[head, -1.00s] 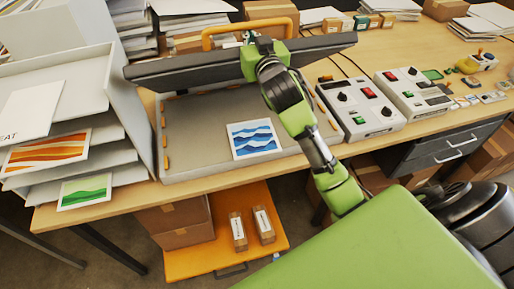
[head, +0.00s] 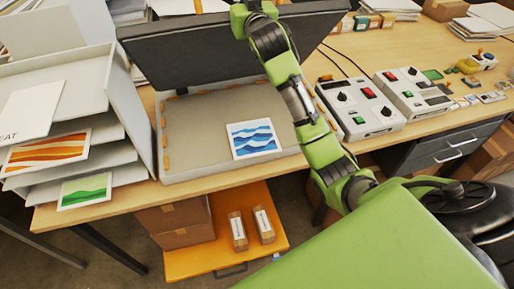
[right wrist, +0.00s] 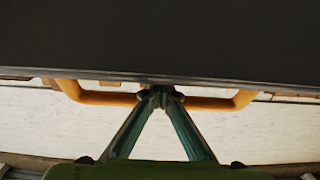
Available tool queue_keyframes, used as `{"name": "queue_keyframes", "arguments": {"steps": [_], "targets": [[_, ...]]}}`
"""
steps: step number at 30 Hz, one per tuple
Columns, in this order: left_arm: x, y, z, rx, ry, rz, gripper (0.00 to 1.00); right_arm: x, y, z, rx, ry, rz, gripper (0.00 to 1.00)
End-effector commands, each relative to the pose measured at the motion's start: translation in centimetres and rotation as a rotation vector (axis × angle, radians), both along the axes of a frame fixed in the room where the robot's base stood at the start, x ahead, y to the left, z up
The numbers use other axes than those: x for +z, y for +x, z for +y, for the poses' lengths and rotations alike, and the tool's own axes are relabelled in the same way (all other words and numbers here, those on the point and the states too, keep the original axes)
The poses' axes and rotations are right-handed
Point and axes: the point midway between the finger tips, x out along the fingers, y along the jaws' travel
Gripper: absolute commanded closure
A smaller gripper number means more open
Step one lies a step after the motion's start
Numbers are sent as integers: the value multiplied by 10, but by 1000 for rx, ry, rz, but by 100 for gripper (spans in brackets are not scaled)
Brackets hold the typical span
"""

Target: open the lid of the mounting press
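The mounting press has a dark lid (head: 185,52) that stands raised and tilted over its grey bed (head: 200,115). A picture of blue waves (head: 252,139) lies on the right part of the bed. My right gripper is at the lid's front edge, at the top of the head view, partly cut off. In the right wrist view my right gripper (right wrist: 160,97) is closed around the middle of the orange handle (right wrist: 105,98), below the dark lid (right wrist: 160,40). In the head view only one end of the handle (head: 198,6) shows. My left gripper is not in view.
A grey shelf rack (head: 75,75) with pictures stands close left of the press. Two control boxes (head: 355,108) (head: 412,90) sit to its right. Paper stacks and small boxes (head: 375,20) line the back. An orange shelf (head: 205,262) holding two small packages is below the table.

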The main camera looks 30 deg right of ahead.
Motion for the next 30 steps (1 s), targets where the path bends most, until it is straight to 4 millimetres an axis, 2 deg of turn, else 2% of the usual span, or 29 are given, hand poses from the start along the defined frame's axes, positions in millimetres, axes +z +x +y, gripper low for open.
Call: {"name": "queue_keyframes", "arguments": {"steps": [5,15,30], "targets": [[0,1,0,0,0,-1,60,4,8,-2,0,-1,2,100],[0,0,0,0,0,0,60,24,47,-11,0,-1,1,100],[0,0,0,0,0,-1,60,23,50,-12,0,0,4,100]]}}
